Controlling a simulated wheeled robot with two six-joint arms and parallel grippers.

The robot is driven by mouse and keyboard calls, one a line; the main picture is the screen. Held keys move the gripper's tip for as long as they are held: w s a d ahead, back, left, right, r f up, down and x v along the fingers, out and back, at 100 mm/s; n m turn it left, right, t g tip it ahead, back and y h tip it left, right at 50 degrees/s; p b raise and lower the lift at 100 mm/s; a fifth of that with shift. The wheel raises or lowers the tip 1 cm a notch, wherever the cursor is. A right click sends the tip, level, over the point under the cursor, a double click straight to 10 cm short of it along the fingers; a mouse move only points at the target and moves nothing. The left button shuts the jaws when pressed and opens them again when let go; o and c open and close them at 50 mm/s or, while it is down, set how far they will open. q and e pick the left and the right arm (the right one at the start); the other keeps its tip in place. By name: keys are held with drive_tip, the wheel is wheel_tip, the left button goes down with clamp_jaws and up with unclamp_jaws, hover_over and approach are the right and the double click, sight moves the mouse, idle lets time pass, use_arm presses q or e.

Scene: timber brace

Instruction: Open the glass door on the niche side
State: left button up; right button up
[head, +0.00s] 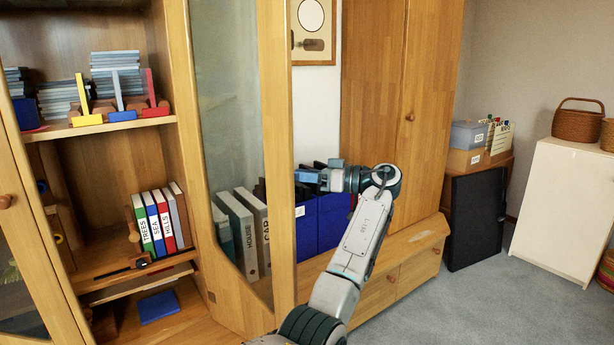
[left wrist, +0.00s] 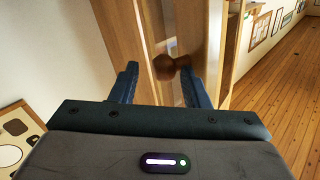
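The tall glass door (head: 228,110) with a wooden frame stands in the middle of the head view, and grey folders show through its lower glass. My left gripper (head: 303,178) reaches in from the right to the frame's right edge, which hides its fingertips. In the left wrist view, my left gripper (left wrist: 158,78) is open, with its two dark fingers apart. A round brown knob (left wrist: 166,67) on a wooden frame lies at the tips, closer to the right finger. I cannot tell whether they touch. The knob is hidden in the head view. My right gripper is not in view.
Blue binders (head: 333,222) stand in the niche behind my left arm. Open shelves with books (head: 160,222) are at left, beside another glazed door (head: 30,270). A wooden cupboard (head: 400,100) and low drawers (head: 415,262) stand at right. Grey floor is free at lower right.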

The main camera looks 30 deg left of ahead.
use_arm(q)
drive_tip(key=v, duration=1)
drive_tip(key=shift+d, duration=0.4)
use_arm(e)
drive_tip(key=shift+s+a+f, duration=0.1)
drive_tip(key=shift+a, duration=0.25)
use_arm(q)
drive_tip(key=shift+f, duration=0.1)
